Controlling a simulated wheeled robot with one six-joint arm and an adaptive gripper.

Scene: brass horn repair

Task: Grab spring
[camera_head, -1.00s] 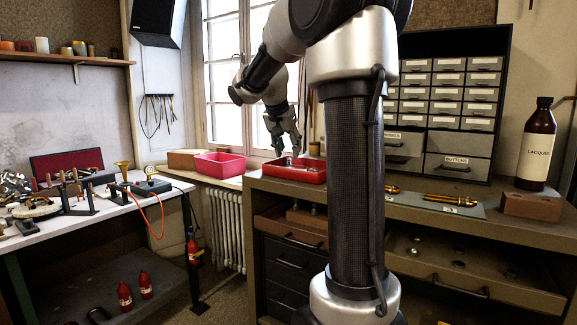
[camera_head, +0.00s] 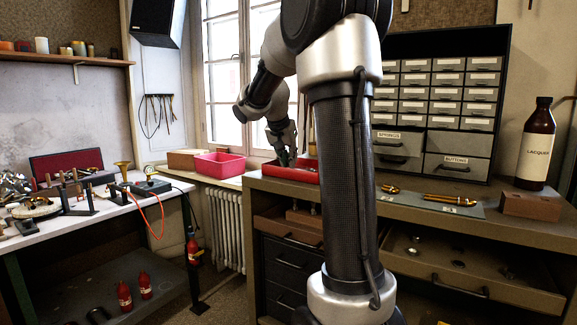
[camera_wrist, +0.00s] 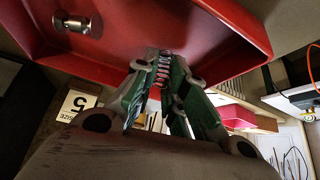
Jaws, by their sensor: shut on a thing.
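My gripper (camera_head: 286,158) is at the red tray (camera_head: 268,172) on the left end of the cabinet top. In the wrist view my gripper (camera_wrist: 162,88) is shut on a small coil spring (camera_wrist: 162,70), held between the green finger pads. The tray's red wall (camera_wrist: 95,72) shows just beyond the fingertips. A small metal spool-shaped part (camera_wrist: 72,22) lies in the tray, apart from the gripper. In the head view the spring is too small to make out.
A pink bin (camera_head: 219,166) stands on the window sill left of the tray. Brass parts (camera_head: 440,197) lie on a mat right of my arm. A brown bottle (camera_head: 536,146) and a brown block (camera_head: 532,205) are at the far right. An open drawer (camera_head: 470,270) juts out below.

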